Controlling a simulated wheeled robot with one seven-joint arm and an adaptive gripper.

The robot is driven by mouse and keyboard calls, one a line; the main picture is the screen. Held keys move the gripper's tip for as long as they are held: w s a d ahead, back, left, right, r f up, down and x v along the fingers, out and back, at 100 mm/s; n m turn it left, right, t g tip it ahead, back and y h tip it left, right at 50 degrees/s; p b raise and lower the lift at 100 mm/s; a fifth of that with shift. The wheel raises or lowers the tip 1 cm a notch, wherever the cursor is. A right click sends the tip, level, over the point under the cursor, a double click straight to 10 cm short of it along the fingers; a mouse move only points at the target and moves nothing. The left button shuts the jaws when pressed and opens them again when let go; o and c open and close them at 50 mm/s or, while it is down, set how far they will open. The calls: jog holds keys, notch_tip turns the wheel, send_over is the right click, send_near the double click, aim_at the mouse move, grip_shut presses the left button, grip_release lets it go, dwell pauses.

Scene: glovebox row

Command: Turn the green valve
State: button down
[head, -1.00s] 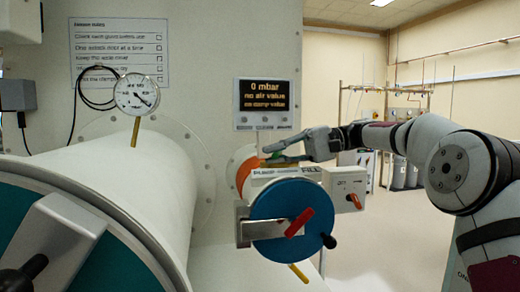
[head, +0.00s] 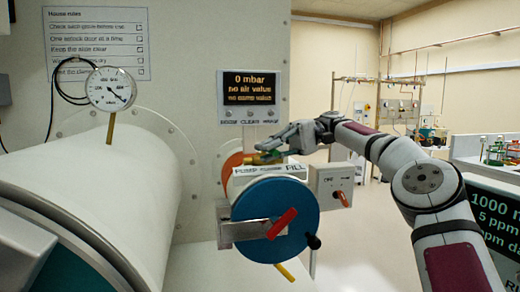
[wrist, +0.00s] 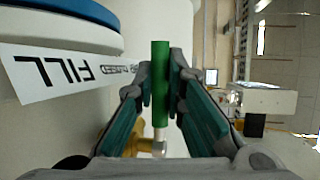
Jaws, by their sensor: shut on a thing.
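The green valve shows as a straight green handle (wrist: 160,85) on a short metal stem in the wrist view. It stands between my two fingers, which are shut on its sides. In the head view my gripper (head: 264,156) reaches in from the right above the small round chamber, at a sliver of green (head: 273,153). The fingers hide most of the valve there. A white label strip (wrist: 70,77) reading FILL lies beside the handle in the wrist view.
The small chamber has a blue door (head: 262,241) with a red lever (head: 282,222). A switch box (head: 327,180) marked OFF is to its right. A display (head: 247,93) reads 0 mbar, above. A large white cylinder (head: 95,195) fills the left.

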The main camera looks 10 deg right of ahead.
jog(key=shift+f+g+h, duration=0.1)
jog(key=shift+g+h, duration=0.2)
dwell(0.4)
jog(key=c, duration=1.9)
grip_release()
jog(key=shift+a, duration=0.1)
